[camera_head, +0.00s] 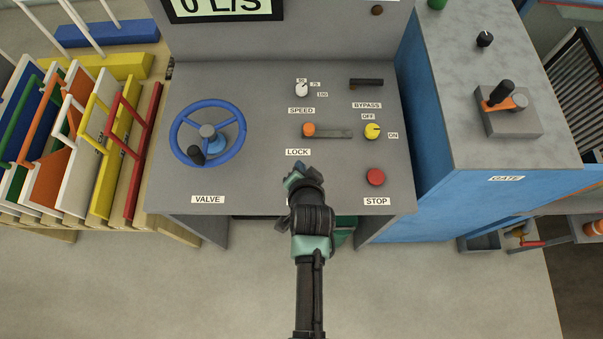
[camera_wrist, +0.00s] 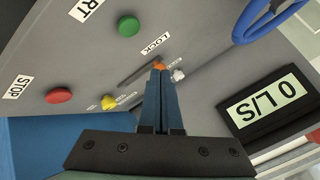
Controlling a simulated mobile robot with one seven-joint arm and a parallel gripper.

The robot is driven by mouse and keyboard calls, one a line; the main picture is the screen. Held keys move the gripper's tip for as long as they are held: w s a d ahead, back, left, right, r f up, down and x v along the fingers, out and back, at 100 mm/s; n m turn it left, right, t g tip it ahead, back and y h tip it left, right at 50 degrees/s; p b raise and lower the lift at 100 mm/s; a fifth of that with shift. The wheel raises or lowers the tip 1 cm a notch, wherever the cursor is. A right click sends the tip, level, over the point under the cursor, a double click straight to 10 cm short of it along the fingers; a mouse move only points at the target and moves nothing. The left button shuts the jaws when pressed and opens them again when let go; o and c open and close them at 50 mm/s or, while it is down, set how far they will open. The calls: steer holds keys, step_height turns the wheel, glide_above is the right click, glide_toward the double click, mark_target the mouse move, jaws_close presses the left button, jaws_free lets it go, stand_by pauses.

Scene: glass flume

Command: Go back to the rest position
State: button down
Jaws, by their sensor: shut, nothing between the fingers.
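My gripper (camera_head: 294,176) is above the lower middle of the grey control panel (camera_head: 260,175), below the LOCK label in the head view. In the wrist view its two blue fingers (camera_wrist: 160,70) are together with nothing between them. Their tips overlap the orange knob (camera_wrist: 159,66) of the lock slider in that picture; whether they touch it I cannot tell. In the head view the orange knob (camera_head: 309,130) is at the left end of its slot, apart from the gripper.
The panel carries a blue valve wheel (camera_head: 208,133), a white speed knob (camera_head: 302,90), a black bypass handle (camera_head: 366,82), a yellow knob (camera_head: 372,131) and a red stop button (camera_head: 375,176). A green button (camera_wrist: 129,26) shows in the wrist view. The display (camera_wrist: 268,107) reads 0 L/S.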

steer(key=shift+r, duration=0.2)
stand_by(0.5)
steer(key=w+r+n+t+b, duration=0.1)
steer(key=w+r+t, duration=0.1)
steer(key=w+r, duration=0.45)
steer(key=w+r+n+t+b, duration=0.1)
steer(key=w+r+t+b, duration=0.15)
steer(key=r, duration=0.75)
step_height(320, 180, up, 20)
steer(key=w+f+n+t+b, duration=0.1)
steer(key=w+n+t, duration=0.15)
steer(key=t, duration=0.25)
steer(key=s+r+n+t+b, duration=0.1)
steer(key=s+r+t, duration=0.2)
steer(key=s+r, duration=0.3)
steer(key=s+r+n+t+b, duration=0.1)
steer(key=s+r, duration=0.4)
steer(key=r, duration=0.8)
steer(key=s+r+n+t+h+b, duration=0.1)
steer(key=s+r+t, duration=0.3)
steer(key=r, duration=0.6)
steer(key=s, duration=0.2)
steer(key=shift+s+d+r+t+b, duration=0.15)
steer(key=shift+s+t+b, duration=0.15)
steer(key=shift+t+b, duration=0.05)
